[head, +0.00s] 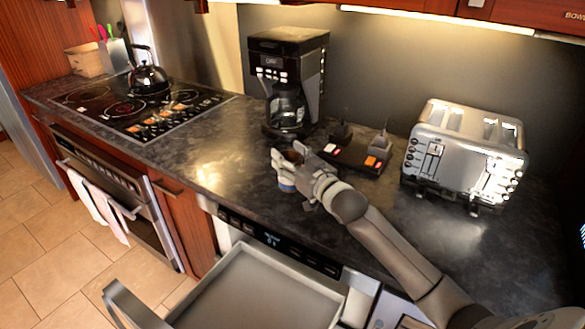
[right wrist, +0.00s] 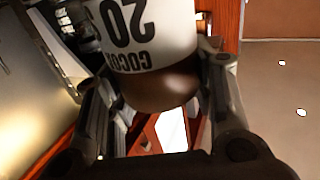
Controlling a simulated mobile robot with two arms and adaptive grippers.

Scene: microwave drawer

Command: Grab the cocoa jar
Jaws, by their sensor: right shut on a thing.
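The cocoa jar (right wrist: 150,40) fills the top middle of the right wrist view. It has a white label with dark letters reading "COCOA" and "20", upside down in the picture, and a brown end. My right gripper (right wrist: 152,72) is shut on it, one finger on each side. In the head view the right gripper (head: 289,164) is over the counter in front of the coffee maker, and the jar (head: 286,185) shows only in part behind the fingers. I cannot tell whether the jar touches the counter. My left gripper is not in view.
A black coffee maker (head: 285,80) stands behind the gripper. A dark tray (head: 345,150) with small items and a silver toaster (head: 465,150) are to the right. An open, empty drawer (head: 262,283) juts out below the counter (head: 205,150). The counter left of the gripper is clear.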

